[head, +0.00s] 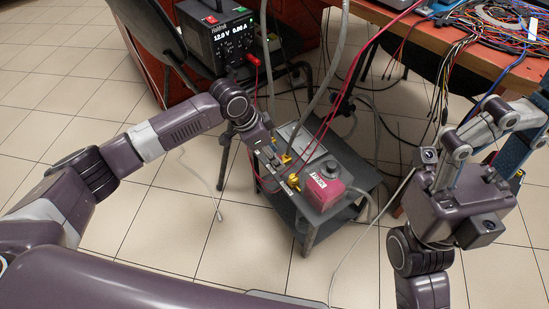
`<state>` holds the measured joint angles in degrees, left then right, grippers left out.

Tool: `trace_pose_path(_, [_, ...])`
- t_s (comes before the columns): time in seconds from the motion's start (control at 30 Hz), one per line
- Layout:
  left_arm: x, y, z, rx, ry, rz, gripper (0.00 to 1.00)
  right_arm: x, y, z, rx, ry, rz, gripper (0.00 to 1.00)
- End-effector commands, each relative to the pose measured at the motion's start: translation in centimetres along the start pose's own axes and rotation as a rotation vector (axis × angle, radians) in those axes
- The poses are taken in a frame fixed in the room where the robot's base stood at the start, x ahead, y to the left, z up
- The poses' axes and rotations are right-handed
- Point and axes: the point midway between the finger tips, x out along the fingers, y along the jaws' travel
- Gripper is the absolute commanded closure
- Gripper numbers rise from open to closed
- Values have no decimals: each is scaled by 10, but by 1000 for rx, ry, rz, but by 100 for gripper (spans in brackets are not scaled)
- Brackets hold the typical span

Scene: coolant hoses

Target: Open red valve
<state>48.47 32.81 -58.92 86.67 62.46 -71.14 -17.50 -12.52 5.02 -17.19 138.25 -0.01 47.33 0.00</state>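A small dark cart (345,212) in the middle of the head view carries a grey unit with a red box (323,186) bearing a white label. Small yellow fittings (286,159) show on the unit's left side, by thin red hoses or wires. No red valve handle can be made out clearly. My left gripper (272,150) reaches down at the unit's left edge, close beside the yellow fittings. Its fingertips are small and partly hidden, so contact and opening are unclear. My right gripper (520,118) is at the right, away from the cart, its fingers partly cut off by the frame edge.
A black power supply (222,38) reading 12.0 V and 0.00 A stands behind my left arm. An orange-brown table (418,26) with tangled cables is at the upper right. Cables hang behind the cart and lie on the floor. The tiled floor (45,105) at the left is clear.

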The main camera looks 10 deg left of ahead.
Motion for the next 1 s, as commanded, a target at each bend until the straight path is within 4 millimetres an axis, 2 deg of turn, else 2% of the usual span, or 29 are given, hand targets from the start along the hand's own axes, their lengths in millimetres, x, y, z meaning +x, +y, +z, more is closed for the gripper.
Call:
trace_pose_path(0.37, [5,0,0,1,0,-1,65,2,0,0,-1,6,-3,78])
trace_pose_path(0.7, [5,0,0,0,0,-1,100,2,0,0,-1,6,-3,78])
trace_pose_path(1.0, [4,0,0,-6,0,-3,100,4,0,-1,0,9,-2,78])
